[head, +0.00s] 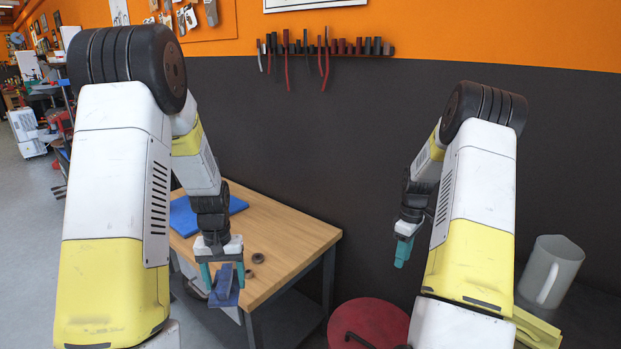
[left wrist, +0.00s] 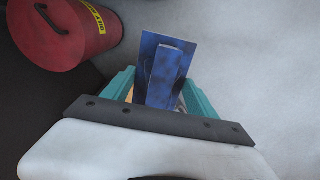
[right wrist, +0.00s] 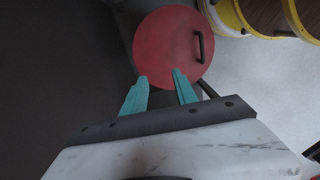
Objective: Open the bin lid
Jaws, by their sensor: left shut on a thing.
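The red bin (head: 372,318) stands on the floor at the bottom of the head view, partly cut off by the frame. Its round red lid (right wrist: 165,45) is shut, with a dark bar handle (right wrist: 199,47) near one edge. The bin also shows in the left wrist view (left wrist: 75,45), with a yellow label on its side. My right gripper (right wrist: 160,76) is open and empty, above the bin, apart from the handle. It hangs near the dark wall in the head view (head: 402,256). My left gripper (head: 223,278) is shut on a blue flat-sided item (left wrist: 166,75) by the table's front edge.
A wooden table (head: 290,238) stands at the left of the bin, with a blue folded cloth or pad (head: 206,214) and small dark rings (head: 257,258) on it. A translucent jug (head: 550,271) stands at the right. Yellow round rims (right wrist: 235,15) lie near the bin's right.

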